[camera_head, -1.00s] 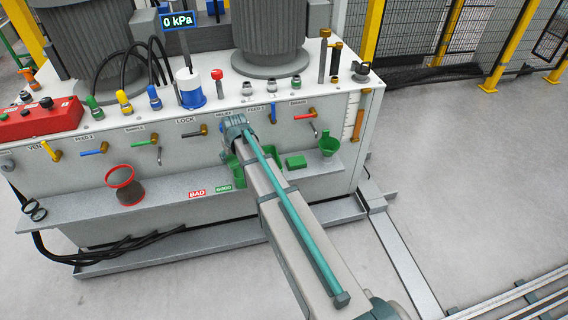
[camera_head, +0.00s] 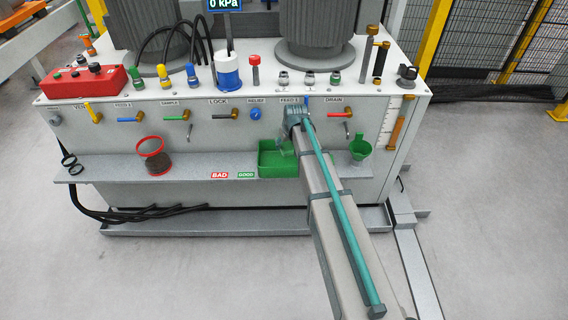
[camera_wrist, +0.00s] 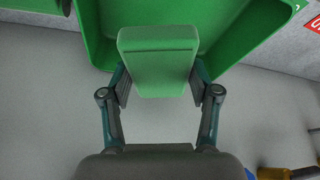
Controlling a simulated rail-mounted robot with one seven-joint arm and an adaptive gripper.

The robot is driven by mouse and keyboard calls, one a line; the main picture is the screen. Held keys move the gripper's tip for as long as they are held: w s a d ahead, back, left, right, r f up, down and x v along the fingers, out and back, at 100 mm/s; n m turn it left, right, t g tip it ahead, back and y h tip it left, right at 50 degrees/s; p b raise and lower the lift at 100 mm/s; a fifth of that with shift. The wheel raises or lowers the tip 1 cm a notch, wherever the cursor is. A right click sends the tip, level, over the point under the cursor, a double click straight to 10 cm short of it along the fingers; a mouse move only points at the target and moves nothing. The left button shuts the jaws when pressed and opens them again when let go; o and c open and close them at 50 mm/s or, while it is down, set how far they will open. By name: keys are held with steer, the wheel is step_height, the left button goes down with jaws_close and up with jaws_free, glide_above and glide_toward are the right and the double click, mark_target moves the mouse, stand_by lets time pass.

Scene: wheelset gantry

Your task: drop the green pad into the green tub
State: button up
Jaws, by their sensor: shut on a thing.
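The green pad (camera_wrist: 158,62) is a small block held between the two fingers of my gripper (camera_wrist: 158,88) in the wrist view. Behind it, the open green tub (camera_wrist: 245,30) fills the top of that view. The pad overlaps the tub's opening and near rim in the picture; its height above them is unclear. In the head view the tub (camera_head: 268,170) sits on the grey shelf, partly hidden by my arm. My fingers and the pad are not clearly visible there.
The grey shelf (camera_head: 215,165) carries a green funnel (camera_head: 360,148) to the right and a red-rimmed container (camera_head: 152,155) to the left. BAD (camera_head: 219,175) and GOOD (camera_head: 246,175) labels are beside the tub. Valve handles, including the red one (camera_head: 288,115), line the panel above.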

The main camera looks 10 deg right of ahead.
steer(key=shift+f+b, duration=0.5)
steer(key=shift+f, duration=0.75)
steer(key=o, duration=1.1)
steer(key=shift+r, duration=0.1)
steer(key=v, duration=1.2)
steer(key=shift+d, duration=0.1)
